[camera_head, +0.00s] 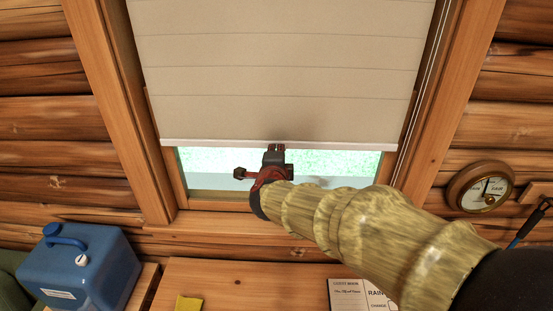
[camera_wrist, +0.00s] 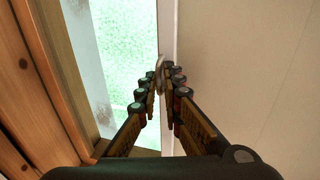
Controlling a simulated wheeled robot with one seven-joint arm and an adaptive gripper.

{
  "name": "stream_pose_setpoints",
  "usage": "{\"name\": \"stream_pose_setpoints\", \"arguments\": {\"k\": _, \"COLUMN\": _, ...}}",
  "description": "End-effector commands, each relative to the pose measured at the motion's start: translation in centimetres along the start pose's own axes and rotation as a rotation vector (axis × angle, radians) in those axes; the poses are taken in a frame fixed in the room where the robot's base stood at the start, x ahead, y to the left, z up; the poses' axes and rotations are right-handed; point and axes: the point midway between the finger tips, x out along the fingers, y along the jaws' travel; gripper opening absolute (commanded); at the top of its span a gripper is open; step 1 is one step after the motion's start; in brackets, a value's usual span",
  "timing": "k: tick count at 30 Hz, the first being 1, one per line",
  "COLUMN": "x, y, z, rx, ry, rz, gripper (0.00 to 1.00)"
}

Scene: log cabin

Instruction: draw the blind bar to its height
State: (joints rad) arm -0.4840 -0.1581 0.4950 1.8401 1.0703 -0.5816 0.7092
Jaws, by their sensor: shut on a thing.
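The beige blind (camera_head: 285,70) hangs in the window and covers most of it, leaving a strip of bright glass below. Its pale bar (camera_head: 215,142) runs across the lower edge, looking nearly level. My gripper's fingers (camera_wrist: 161,76) close around a small curved piece at the bar; the exact contact is partly hidden by the fingers.
The wooden window frame (camera_head: 125,115) and sill (camera_head: 220,222) surround the opening. Thin cords (camera_head: 428,80) hang at the right. A blue water container (camera_head: 85,268) stands lower left, a round dial (camera_head: 481,188) hangs right. A table (camera_head: 240,280) below bears a yellow item and a printed sheet.

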Motion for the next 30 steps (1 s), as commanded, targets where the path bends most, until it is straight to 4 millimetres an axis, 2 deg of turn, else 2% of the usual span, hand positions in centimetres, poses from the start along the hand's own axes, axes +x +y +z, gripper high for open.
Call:
{"name": "stream_pose_setpoints", "arguments": {"k": 1, "x": -0.4, "y": -1.5, "z": 0.0, "rx": -0.001, "ry": 0.000, "rz": -0.002, "gripper": 0.00}}
{"name": "stream_pose_setpoints", "arguments": {"k": 3, "x": -0.7, "y": -2.5, "z": -0.1, "rx": 0.000, "ry": 0.000, "rz": -0.002, "gripper": 0.00}}
{"name": "stream_pose_setpoints", "arguments": {"k": 9, "x": -1.1, "y": -4.2, "z": -0.1, "rx": -0.001, "ry": 0.000, "rz": -0.002, "gripper": 0.00}}
{"name": "stream_pose_setpoints", "arguments": {"k": 24, "x": -1.2, "y": -4.5, "z": -0.1, "rx": -0.001, "ry": 0.000, "rz": -0.001, "gripper": 0.00}}
{"name": "stream_pose_setpoints", "arguments": {"k": 25, "x": -1.2, "y": -4.5, "z": -0.1, "rx": -0.001, "ry": 0.000, "rz": -0.001, "gripper": 0.08}}
{"name": "stream_pose_setpoints", "arguments": {"k": 30, "x": -1.2, "y": -4.5, "z": -0.1, "rx": -0.001, "ry": 0.000, "rz": 0.000, "gripper": 0.18}}
